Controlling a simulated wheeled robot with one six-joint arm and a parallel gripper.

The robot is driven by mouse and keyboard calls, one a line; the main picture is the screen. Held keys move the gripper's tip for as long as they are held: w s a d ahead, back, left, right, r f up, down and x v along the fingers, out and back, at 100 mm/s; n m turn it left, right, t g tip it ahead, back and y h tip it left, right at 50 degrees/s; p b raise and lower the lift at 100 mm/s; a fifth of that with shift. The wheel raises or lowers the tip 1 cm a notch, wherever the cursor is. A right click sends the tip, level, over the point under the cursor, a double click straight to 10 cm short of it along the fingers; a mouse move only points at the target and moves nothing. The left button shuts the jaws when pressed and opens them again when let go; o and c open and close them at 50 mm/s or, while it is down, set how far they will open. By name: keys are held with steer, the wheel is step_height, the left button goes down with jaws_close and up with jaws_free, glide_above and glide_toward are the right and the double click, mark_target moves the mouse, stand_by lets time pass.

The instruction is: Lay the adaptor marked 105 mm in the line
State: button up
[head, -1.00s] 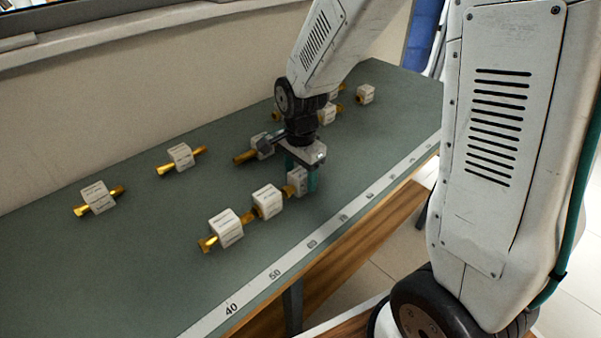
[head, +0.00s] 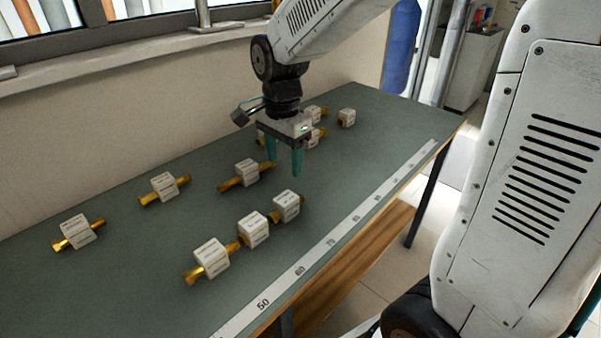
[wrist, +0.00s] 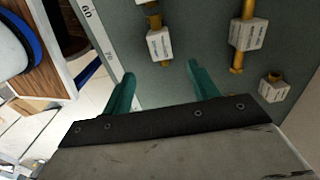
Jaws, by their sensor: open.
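Several brass adaptors with white label blocks lie on the green bench; I cannot read which is marked 105 mm. Three form a line near the front: a near one (head: 211,258), a middle one (head: 253,230) and a far one (head: 286,205). The neighbours appear end to end; small gaps cannot be ruled out. My gripper (head: 284,165) is open and empty, above the bench just beyond the far one. In the wrist view, the jaws (wrist: 160,72) are apart, with a line adaptor (wrist: 159,43) ahead of them. Loose adaptors lie at the left (head: 75,231), (head: 164,187) and centre (head: 246,173).
More adaptors stand at the far end, including one at the right (head: 347,117); one is partly hidden behind my gripper. A white numbered scale (head: 335,238) runs along the front edge. The wall and window sill (head: 150,50) bound the back. Bare bench lies right of my gripper.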

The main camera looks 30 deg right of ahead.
steer(key=s+d+r+n, duration=0.1)
steer(key=s+r+n, duration=0.2)
steer(key=s+n, duration=0.4)
steer(key=s+d+r+n+t, duration=0.1)
steer(key=s+n, duration=0.6)
steer(key=s, duration=0.8)
step_height(320, 180, up, 2)
steer(key=shift+d+r, duration=0.15)
steer(key=shift+d, duration=0.4)
